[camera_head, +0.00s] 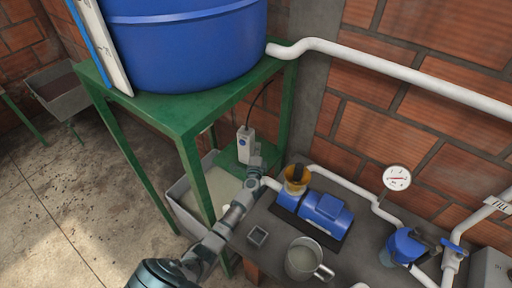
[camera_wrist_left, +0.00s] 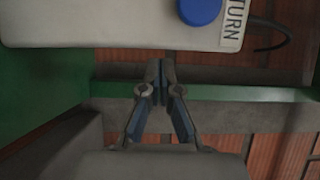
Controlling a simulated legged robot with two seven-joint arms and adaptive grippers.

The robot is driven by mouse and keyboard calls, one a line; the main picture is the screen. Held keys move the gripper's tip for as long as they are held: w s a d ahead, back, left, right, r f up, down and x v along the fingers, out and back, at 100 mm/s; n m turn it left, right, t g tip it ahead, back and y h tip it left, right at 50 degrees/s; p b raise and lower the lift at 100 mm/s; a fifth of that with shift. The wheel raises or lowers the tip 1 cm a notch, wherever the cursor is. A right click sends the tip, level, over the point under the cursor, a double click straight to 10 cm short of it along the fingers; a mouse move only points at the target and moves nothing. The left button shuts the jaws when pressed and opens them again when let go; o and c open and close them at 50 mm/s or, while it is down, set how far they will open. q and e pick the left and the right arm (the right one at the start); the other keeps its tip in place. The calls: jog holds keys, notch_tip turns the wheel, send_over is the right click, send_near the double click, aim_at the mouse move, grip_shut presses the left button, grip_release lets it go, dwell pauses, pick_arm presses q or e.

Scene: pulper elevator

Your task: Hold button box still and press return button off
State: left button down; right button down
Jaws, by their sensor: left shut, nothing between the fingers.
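The button box (camera_head: 244,145) is a pale, upright box with a dark cable at its top, beside the green stand. In the left wrist view the box (camera_wrist_left: 100,28) fills the top edge. A round blue button (camera_wrist_left: 200,9) and a label (camera_wrist_left: 233,24) reading "TURN", its start cut off, show on its face. My left gripper (camera_head: 255,163) is just below and right of the box in the head view. In the left wrist view its fingertips (camera_wrist_left: 160,68) are together and empty, close to the box's edge; contact cannot be told. My right gripper is out of view.
A green stand (camera_head: 189,137) carries a large blue tank (camera_head: 188,45). White pipes (camera_head: 400,71) and a gauge (camera_head: 397,178) line the brick wall.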

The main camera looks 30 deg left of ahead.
pick_arm(q)
jog(key=shift+s+a+f+b, duration=0.1)
jog(key=shift+s+a+b, duration=0.05)
jog(key=shift+a, duration=0.45)
jog(key=shift+s+a+b, duration=0.1)
jog(key=shift+a+b, duration=0.05)
jog(key=shift+a, duration=0.4)
jog(key=shift+d, duration=0.2)
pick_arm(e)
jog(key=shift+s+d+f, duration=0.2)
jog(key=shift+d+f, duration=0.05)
